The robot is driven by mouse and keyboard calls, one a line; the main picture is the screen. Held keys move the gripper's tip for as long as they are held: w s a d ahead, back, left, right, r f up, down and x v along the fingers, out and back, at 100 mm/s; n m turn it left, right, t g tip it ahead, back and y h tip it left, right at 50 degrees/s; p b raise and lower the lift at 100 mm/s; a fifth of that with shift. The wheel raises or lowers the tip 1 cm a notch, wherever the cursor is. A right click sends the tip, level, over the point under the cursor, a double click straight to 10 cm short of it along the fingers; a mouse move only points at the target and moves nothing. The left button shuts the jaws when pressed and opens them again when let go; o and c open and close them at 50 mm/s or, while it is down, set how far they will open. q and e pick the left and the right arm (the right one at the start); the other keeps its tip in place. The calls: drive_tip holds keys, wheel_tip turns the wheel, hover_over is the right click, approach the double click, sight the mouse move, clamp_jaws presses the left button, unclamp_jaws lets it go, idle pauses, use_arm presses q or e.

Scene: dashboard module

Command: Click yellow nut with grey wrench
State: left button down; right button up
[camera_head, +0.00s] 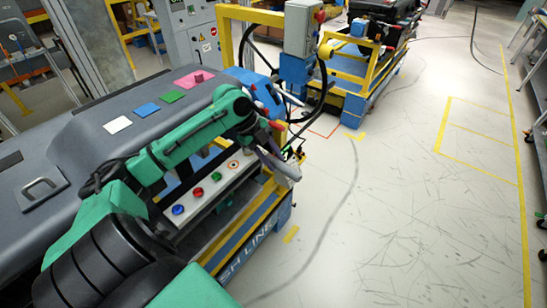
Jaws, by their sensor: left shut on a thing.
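My left arm reaches in from the left over the dashboard module. My left gripper (279,142) is at its far end, beyond the row of coloured parts. It is shut on a grey, elongated tool (281,166) that looks like the grey wrench, which hangs near the module's right edge. On the pale strip (207,190) are a blue nut (178,210), a red nut (198,192), a green nut (217,177) and an orange-yellow ring (233,165), possibly the yellow nut. The wrench is apart from this ring, to its right. My right gripper is not in view.
White (117,125), blue (147,109), green (172,97) and pink (194,79) squares lie on the dark dashboard top (85,148). A yellow frame with a grey box (302,27) and hoses stands behind my gripper. The floor (400,210) to the right is clear.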

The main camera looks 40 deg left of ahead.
use_arm(q)
drive_tip(key=shift+s+a+m+g+p, duration=0.25)
drive_tip(key=shift+s+m+g+p, duration=0.25)
drive_tip(key=shift+s+m+p, duration=0.7)
idle(2.0)
drive_tip(key=shift+w, duration=0.2)
drive_tip(key=shift+w+d+n+p, duration=0.15)
drive_tip(key=shift+w+n+p, duration=0.2)
drive_tip(key=shift+n, duration=0.15)
drive_tip(key=shift+r, duration=0.1)
drive_tip(key=shift+r+p, duration=0.6)
drive_tip(key=shift+r, duration=0.35)
wheel_tip(320, 180, up, 4)
drive_tip(key=shift+f, duration=0.1)
